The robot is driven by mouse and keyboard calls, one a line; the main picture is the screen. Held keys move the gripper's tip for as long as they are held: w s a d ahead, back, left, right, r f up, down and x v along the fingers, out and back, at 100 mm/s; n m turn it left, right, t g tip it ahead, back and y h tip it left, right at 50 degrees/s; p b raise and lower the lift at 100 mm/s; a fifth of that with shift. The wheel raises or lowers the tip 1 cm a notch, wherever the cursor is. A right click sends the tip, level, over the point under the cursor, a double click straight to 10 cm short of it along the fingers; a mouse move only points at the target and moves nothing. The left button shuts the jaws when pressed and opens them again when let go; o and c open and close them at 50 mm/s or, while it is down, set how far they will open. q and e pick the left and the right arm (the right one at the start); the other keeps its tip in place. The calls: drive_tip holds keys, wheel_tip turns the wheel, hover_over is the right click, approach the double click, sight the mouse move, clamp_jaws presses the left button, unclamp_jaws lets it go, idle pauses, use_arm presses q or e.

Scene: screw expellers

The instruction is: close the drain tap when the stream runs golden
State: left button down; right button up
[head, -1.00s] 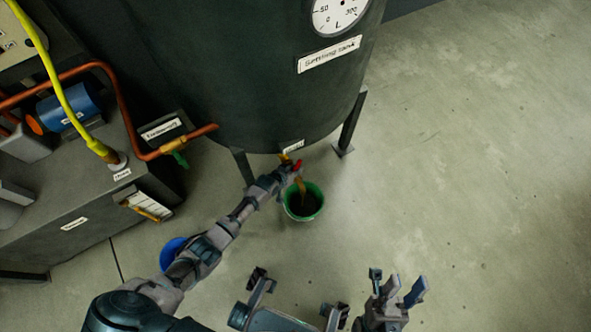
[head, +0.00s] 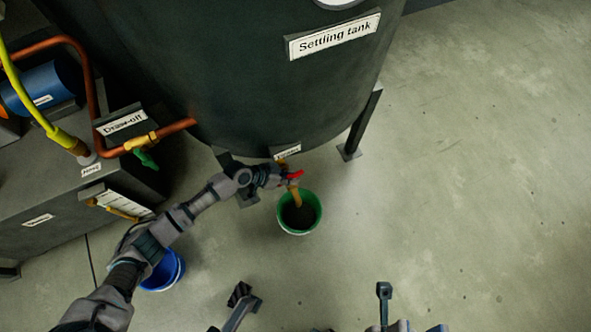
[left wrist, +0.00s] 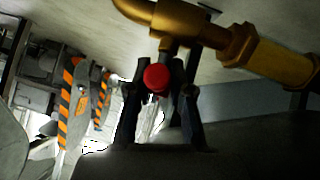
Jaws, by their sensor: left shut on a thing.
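My left gripper (head: 284,178) reaches the drain tap under the settling tank (head: 335,36) and is shut on the tap's red handle (head: 294,174). In the left wrist view the round red handle end (left wrist: 157,78) shows between the fingers, below the brass pipe (left wrist: 178,18). A golden-brown stream (head: 295,194) runs down from the tap into a green bucket (head: 281,215), which holds dark liquid. The spout is partly hidden by the gripper.
A blue bucket (head: 172,272) stands on the floor beside my left arm. At left are a copper draw-off pipe (head: 91,95) with a green-handled valve (head: 146,158), and a yellow hose (head: 30,100). A tank leg (head: 361,125) stands right of the tap. The floor at right is clear.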

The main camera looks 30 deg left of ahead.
use_arm(q)
drive_tip(key=shift+s+f+m+g+b, duration=0.2)
drive_tip(key=shift+f+m+g+b, duration=0.1)
drive_tip(key=shift+f+m+b, duration=0.15)
drive_tip(key=shift+r, duration=0.1)
drive_tip(key=c, duration=1.1)
unclamp_jaws()
drive_tip(key=shift+o, duration=0.3)
drive_tip(key=shift+w+r+h, duration=0.1)
drive_tip(key=shift+r+h, duration=0.05)
drive_tip(key=shift+h, duration=0.15)
drive_tip(key=shift+a+r, duration=0.1)
drive_tip(key=v, duration=1.1)
drive_tip(key=shift+a+r, duration=0.2)
drive_tip(key=shift+a, duration=0.05)
